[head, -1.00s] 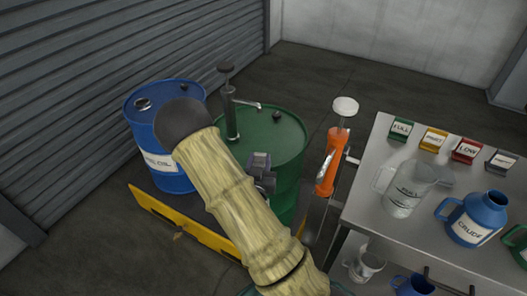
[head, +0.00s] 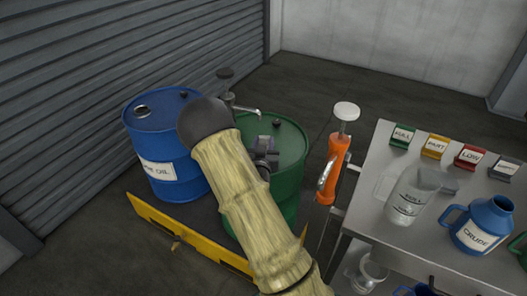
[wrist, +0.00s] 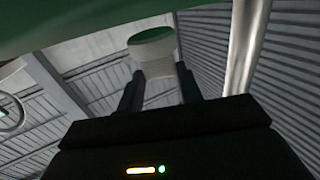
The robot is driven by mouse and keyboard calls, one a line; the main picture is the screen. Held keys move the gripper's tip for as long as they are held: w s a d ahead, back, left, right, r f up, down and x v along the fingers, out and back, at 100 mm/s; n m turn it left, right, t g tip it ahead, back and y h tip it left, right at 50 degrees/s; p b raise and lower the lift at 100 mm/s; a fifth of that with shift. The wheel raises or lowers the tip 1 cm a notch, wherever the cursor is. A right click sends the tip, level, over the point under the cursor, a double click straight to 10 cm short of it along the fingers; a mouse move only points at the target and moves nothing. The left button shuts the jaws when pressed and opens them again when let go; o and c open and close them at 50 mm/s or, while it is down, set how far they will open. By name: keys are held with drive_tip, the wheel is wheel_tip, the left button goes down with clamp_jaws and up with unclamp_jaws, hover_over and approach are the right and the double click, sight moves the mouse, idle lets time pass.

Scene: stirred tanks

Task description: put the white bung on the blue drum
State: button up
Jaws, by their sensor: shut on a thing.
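The blue drum (head: 165,180) stands at the left in the head view, upright on a yellow-edged platform. Its top shows a ringed opening (head: 142,111) and a small dark cap. My gripper (head: 265,154) is over the green drum, to the right of the blue drum. In the wrist view my gripper (wrist: 158,84) is shut on the white bung (wrist: 152,52), which has a wide round head and a narrower stem between the fingers. The bung cannot be made out in the head view. My arm hides part of the blue drum's right side.
The green drum (head: 289,150) is just beside and under my gripper. A metal hand pump (head: 228,85) stands behind my arm. An orange pump (head: 333,170) with a white knob is at the right, near a metal table (head: 385,160) holding jugs and labelled blocks.

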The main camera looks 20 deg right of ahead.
drive_tip(key=shift+f+b, duration=0.35)
drive_tip(key=shift+f, duration=1.35)
drive_tip(key=shift+f, duration=0.1)
drive_tip(key=o, duration=1)
drive_tip(key=v, duration=1.2)
drive_tip(key=shift+s, duration=0.1)
